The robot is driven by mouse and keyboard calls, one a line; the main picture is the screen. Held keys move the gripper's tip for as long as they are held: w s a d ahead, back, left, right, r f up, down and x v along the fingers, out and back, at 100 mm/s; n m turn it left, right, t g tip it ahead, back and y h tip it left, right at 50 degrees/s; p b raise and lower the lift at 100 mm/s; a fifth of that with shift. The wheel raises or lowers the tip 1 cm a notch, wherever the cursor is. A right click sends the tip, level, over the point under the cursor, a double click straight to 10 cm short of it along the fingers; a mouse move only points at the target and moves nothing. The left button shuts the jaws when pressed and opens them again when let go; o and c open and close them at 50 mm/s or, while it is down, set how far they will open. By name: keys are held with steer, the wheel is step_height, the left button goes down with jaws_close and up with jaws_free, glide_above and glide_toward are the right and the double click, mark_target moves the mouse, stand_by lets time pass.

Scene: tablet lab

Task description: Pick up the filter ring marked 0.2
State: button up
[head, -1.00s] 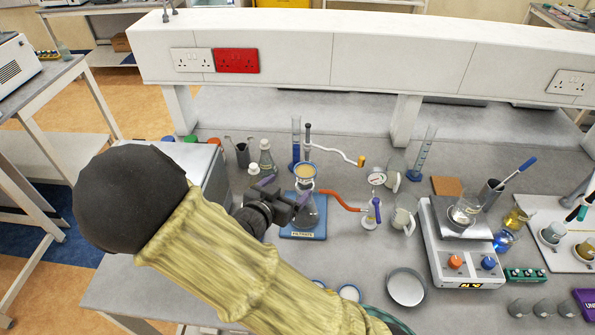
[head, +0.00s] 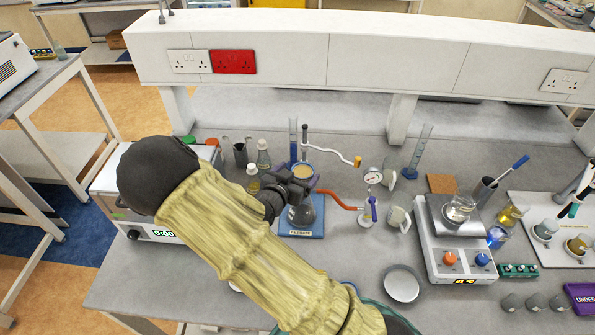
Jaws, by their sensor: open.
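I cannot read a 0.2 mark on anything in view. A blue-rimmed round funnel top (head: 303,171) with tan contents sits over the glass flask (head: 302,214) on a blue base labelled FILTRATE. My gripper (head: 296,188), dark with purplish fingers, is open at the flask's neck, just below the funnel top in the picture. I cannot tell whether it touches either one. Part of a pale disc edge (head: 350,287) shows beside my sleeve-covered arm, which hides much of the front bench. Another pale edge (head: 235,286) shows at the arm's left side.
A white dish (head: 402,284) lies right of my arm. A hotplate (head: 461,247) with a beaker stands further right. An orange hose (head: 338,200) leads from the flask towards a small gauge stand (head: 370,202). Bottles (head: 263,155) and cylinders crowd behind the flask.

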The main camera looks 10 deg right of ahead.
mark_target(304, 168)
steer(key=p+x, duration=0.2)
steer(key=x, duration=0.2)
steer(key=shift+w+d, duration=0.15)
steer(key=shift+d, duration=0.25)
steer(key=c, duration=1)
